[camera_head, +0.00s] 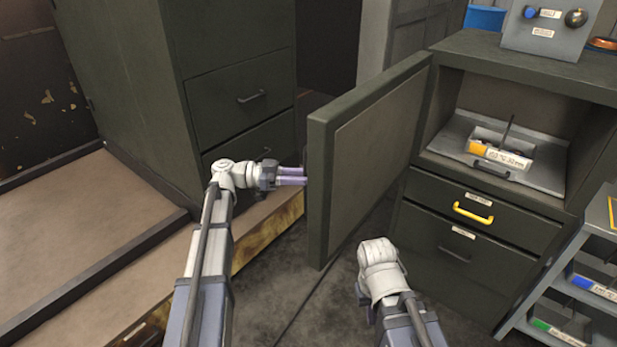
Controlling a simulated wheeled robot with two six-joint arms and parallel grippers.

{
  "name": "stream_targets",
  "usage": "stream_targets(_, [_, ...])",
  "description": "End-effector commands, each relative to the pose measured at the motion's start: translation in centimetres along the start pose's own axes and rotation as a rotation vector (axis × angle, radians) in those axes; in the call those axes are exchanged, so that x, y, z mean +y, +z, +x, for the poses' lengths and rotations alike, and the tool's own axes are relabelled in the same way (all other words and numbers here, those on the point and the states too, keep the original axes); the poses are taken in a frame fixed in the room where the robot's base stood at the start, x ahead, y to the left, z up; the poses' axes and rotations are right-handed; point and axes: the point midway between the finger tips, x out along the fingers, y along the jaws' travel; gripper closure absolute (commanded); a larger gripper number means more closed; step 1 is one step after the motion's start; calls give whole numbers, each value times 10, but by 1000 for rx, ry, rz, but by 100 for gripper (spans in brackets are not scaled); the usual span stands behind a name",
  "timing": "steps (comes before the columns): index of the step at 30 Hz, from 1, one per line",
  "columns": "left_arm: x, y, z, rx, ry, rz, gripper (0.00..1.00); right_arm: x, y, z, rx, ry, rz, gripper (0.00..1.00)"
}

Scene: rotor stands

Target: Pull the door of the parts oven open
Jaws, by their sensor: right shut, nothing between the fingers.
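The parts oven (532,58) is the dark green cabinet at the right. Its door (370,150) stands wide open and swung out to the left, with its inner face in view. My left gripper (292,175) is at the door's free edge, on the outer side, with its two purple fingers against or just beside it. The fingertips and the door's outer face are hidden, so I cannot tell its hold. My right gripper (378,254) is low in front of the oven, right of the door, shut and empty. Its fingers are mostly hidden by the wrist.
Inside the oven, a labelled parts tray (492,158) sits on the shelf. Below is a drawer with a yellow handle (473,213). A grey rack with bins (590,290) stands at the right. A dark drawer cabinet (235,90) stands behind my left gripper, close to the door.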

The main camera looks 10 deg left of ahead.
Motion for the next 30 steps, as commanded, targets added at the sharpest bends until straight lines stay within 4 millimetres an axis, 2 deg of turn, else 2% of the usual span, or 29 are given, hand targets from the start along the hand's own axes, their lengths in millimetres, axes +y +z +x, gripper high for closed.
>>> stream_targets(1, [2, 1, 0, -3, 4, -1, 71, 0, 0, 0, 0, 0, 0, 100])
stream_targets(9, [1, 0, 0, -1, 1, -1, 43, 0, 0, 0, 0, 0, 0, 100])
stream_targets(17, [0, 0, -2, 0, 0, 0, 43, 0, 0, 0, 0, 0, 0, 100])
stream_targets(20, [-1, 0, -13, 0, -2, 0, 43, 0, 0, 0, 0, 0, 0, 100])
stream_targets(30, [-1, 0, -66, -1, -1, 0, 43, 0, 0, 0, 0, 0, 0, 100])
